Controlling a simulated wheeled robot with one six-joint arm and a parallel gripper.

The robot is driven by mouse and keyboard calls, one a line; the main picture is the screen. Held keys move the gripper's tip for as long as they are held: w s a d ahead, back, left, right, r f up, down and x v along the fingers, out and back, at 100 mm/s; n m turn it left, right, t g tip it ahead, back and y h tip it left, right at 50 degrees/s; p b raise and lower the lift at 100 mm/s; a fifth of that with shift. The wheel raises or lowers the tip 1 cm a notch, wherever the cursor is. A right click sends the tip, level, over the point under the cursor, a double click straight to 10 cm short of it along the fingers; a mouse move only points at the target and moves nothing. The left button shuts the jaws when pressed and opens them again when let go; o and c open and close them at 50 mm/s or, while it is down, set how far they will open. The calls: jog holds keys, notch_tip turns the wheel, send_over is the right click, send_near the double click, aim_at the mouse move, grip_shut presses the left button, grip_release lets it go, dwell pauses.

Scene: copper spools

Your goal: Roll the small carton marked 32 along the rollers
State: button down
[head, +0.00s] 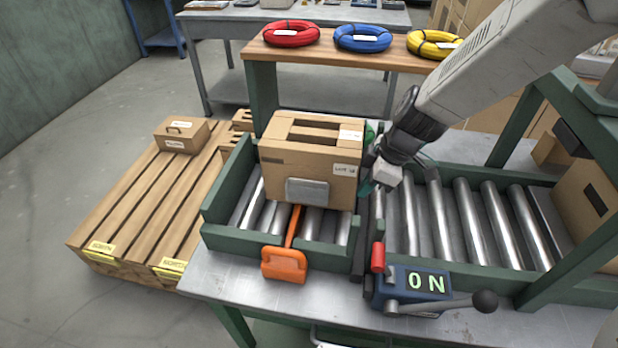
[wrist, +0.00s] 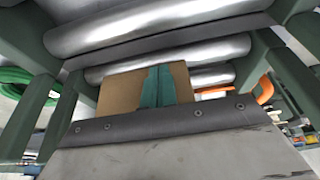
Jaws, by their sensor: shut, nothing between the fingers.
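A brown carton (head: 312,180) with slots in its top sits upright on the left rollers (head: 268,215). Its front label seems to read "LOT" and a number I cannot read surely; I see no clear 32. My gripper (head: 367,187) is low at the carton's right side, over the gap between the two roller sections. In the wrist view its teal fingers (wrist: 157,87) are closed together and empty, with a brown carton face (wrist: 118,90) right behind them. I cannot tell whether they touch it. More rollers (head: 440,215) run to the right.
An orange handle (head: 285,264) hangs over the left section's front rail. Another carton (head: 590,205) stands at the right end under a green frame. A small carton (head: 182,135) lies on the wooden pallet (head: 150,205).

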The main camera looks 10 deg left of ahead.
aim_at(355, 146)
jog(key=shift+a, duration=4.2)
jog(key=shift+d, duration=1.3)
jog(key=v, duration=0.4)
jog(key=a+v, duration=0.1)
jog(key=v, duration=0.8)
jog(key=shift+a+r, duration=0.2)
jog(key=shift+r, duration=0.25)
jog(key=shift+s+m, duration=0.1)
jog(key=shift+m, duration=0.3)
jog(key=s+d+r+m+h, duration=0.2)
jog(key=s+d+r+m, duration=0.1)
jog(key=s+d+m, duration=0.5)
jog(key=s+d+r+m+t+h, duration=0.1)
jog(key=s+d+r+m+h, duration=0.1)
jog(key=s+d+m, duration=0.7)
jog(key=s+d+r, duration=0.1)
jog(key=s+d, duration=0.4)
jog(key=d, duration=0.4)
jog(key=shift+s+d, duration=0.25)
jog(key=shift+s, duration=0.15)
